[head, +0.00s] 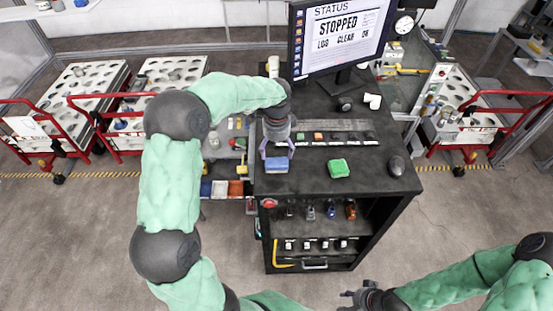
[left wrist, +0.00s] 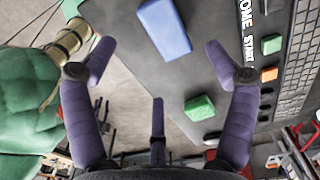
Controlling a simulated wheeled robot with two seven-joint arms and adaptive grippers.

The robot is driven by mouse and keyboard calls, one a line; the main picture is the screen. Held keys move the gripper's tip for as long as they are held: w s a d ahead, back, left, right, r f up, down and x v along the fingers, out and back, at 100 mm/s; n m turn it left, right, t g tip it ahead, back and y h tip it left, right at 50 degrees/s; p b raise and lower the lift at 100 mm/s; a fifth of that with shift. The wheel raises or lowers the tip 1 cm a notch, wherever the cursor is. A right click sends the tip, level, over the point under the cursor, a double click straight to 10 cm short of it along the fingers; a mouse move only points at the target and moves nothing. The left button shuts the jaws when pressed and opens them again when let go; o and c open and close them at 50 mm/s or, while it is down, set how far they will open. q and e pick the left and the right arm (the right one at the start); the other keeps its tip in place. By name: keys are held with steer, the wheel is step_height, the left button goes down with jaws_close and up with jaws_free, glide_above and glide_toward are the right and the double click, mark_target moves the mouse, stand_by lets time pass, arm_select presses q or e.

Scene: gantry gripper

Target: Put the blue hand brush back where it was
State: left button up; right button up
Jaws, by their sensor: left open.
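The blue hand brush (head: 277,164) appears as a small blue block on the black worktop, near its front left edge. It also shows in the left wrist view (left wrist: 164,28), ahead of the fingers. My left gripper (head: 277,146) is just above and behind it, purple fingers pointing down. In the left wrist view the fingers (left wrist: 158,62) are spread and nothing is between them. Bristles cannot be made out. My right gripper (head: 352,298) is low at the bottom edge, away from the worktop; its finger opening is unclear.
A green block (head: 338,168) lies right of the brush, and a dark rounded object (head: 396,166) further right. A button strip (head: 335,138) and a monitor (head: 338,40) stand behind. Shelves (head: 310,240) are below. Red-handled carts (head: 120,115) stand left. The worktop between the blocks is clear.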

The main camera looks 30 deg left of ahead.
arm_select(q)
step_height(320, 180, up, 3)
steer(key=shift+r, duration=0.1)
